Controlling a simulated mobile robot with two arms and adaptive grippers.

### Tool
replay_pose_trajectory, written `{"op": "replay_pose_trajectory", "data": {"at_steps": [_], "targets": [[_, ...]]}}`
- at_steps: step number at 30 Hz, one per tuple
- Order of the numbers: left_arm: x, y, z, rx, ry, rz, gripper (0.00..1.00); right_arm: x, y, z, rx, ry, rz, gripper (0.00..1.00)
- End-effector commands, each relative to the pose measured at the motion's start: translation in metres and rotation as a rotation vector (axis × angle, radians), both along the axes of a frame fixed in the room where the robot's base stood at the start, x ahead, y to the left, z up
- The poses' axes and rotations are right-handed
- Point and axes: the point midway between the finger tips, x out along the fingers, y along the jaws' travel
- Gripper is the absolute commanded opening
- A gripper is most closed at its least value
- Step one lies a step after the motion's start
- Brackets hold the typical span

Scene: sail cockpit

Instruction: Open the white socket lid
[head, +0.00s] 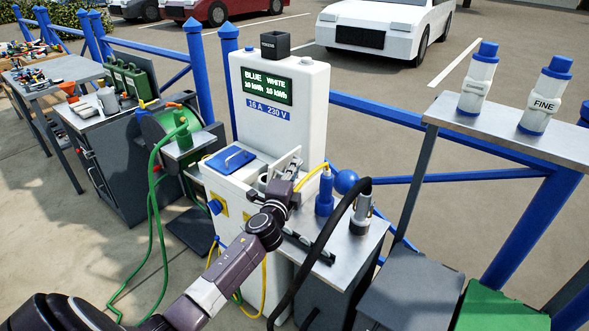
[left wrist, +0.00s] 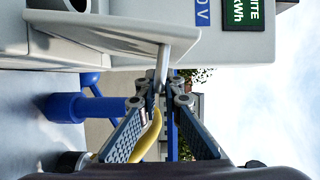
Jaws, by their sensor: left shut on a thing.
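The white socket lid (head: 283,164) is on the white power post (head: 308,112), beside the blue socket lid (head: 230,159). The white lid stands tilted up from the post's ledge, and part of a round socket (head: 264,180) shows beside it. In the left wrist view the lid is a pale panel (left wrist: 105,32) with a thin bar (left wrist: 163,67) at its edge. My left gripper (head: 292,181) is at the lid's right side; in the wrist view its fingertips (left wrist: 160,102) are closed around that bar. My right gripper is not in view.
A steel shelf (head: 346,243) right of the post holds a blue fitting (head: 325,193), a grey plug (head: 361,212) and a thick black cable (head: 322,240). A yellow cable (head: 312,176) runs behind my gripper. A green hose reel (head: 168,133) stands left.

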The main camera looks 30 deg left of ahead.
Motion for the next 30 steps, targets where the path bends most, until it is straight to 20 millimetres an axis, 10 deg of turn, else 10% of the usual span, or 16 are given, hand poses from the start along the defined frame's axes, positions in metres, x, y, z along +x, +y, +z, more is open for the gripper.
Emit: {"op": "replay_pose_trajectory", "data": {"at_steps": [30], "targets": [[0.004,0.059,0.02,-0.521,0.042,0.003,0.0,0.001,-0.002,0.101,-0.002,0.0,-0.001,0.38]]}}
